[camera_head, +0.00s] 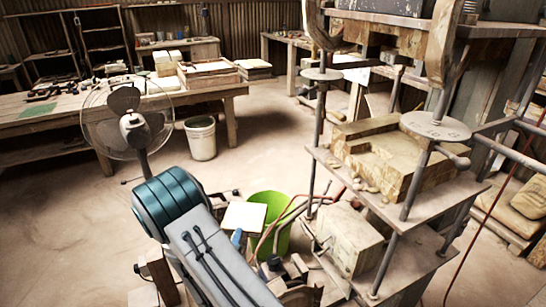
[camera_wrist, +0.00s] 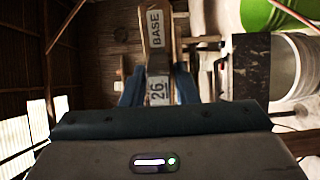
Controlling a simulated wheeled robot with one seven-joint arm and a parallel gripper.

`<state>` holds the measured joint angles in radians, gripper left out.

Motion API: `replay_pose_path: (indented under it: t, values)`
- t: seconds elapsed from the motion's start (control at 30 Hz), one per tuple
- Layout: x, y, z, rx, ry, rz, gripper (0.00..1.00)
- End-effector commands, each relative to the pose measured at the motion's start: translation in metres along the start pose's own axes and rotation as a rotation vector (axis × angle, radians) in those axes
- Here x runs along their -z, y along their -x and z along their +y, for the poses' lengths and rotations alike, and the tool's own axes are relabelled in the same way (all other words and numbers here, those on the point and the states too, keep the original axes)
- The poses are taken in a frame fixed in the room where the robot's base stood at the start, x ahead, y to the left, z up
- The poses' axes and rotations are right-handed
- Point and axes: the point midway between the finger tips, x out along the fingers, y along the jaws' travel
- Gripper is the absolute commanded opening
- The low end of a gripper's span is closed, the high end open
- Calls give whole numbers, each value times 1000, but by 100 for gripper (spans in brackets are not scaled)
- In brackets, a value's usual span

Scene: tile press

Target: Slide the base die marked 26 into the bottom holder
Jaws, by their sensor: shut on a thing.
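The base die (camera_wrist: 156,45) is a narrow block with pale labels reading BASE and 26. It shows in the wrist view, between the blue fingers of my gripper (camera_wrist: 158,88). My gripper is shut on the die near the 26 label. In the head view my arm covers the lower middle, and I cannot make out the gripper or die there. The press (camera_head: 440,130) stands at the right, with a stepped tan block (camera_head: 385,160) on its middle shelf and a pale block (camera_head: 350,238) on its lower shelf. I cannot tell which part is the bottom holder.
A green bucket (camera_head: 270,215) stands left of the press, with red hoses beside it. A fan (camera_head: 128,120), a workbench (camera_head: 60,125) and a white bucket (camera_head: 200,138) are at the left. The floor between bench and press is mostly clear.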

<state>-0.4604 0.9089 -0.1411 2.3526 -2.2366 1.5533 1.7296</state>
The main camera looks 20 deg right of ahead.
Motion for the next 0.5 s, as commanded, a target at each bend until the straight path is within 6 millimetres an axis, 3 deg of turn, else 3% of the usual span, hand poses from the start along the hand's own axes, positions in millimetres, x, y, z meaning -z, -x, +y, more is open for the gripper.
replay_pose_path:
  t: [0.03, 0.27, 0.5]
  values:
    - [-2, -2, 21, -9, -7, -24, 0]
    - [-22, -5, 102, -10, -12, -201, 0]
    - [-54, 8, 196, -8, -11, -461, 0]
